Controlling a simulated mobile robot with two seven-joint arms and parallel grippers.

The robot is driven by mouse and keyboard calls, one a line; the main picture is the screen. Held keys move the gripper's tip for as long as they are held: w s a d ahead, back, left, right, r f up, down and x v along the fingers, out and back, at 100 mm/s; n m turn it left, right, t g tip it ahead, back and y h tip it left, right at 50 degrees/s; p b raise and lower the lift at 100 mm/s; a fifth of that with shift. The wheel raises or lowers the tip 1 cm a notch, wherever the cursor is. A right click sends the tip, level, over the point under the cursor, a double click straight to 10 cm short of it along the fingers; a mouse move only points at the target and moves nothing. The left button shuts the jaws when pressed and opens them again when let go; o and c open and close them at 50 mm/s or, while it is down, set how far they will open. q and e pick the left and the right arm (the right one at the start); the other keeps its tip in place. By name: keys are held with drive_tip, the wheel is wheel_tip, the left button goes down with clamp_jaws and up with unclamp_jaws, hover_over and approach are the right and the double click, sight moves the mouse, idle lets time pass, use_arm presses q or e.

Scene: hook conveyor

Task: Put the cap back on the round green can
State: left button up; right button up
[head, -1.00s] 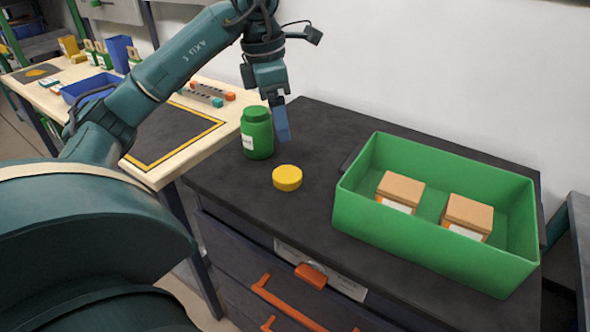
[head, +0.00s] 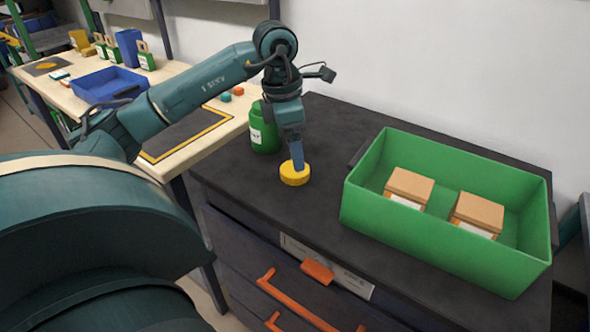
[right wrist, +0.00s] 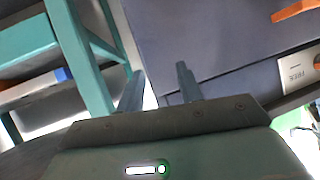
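The round green can (head: 262,138) stands upright on the dark cabinet top, its right side partly hidden behind my left gripper. The yellow cap (head: 294,177) lies flat on the cabinet top, in front of the can and to its right, apart from it. My left gripper (head: 298,165) points down at the cap, its blue fingertips overlapping the cap's top and far side. The fingers line up in this view, so I cannot tell whether they grip it. My right gripper (right wrist: 160,68) shows two fingers apart with nothing between them, low by the cabinet front.
A green crate (head: 440,235) with two brown-topped boxes stands right of the cap. Behind left is a wooden table with a blue tray (head: 84,97) and a yellow-edged dark mat. Orange drawer handles (head: 290,300) stick out in front. The cabinet top between cap and crate is clear.

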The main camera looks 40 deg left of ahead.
use_arm(q)
drive_tip(key=shift+f, duration=2.65)
drive_tip(key=c, duration=1)
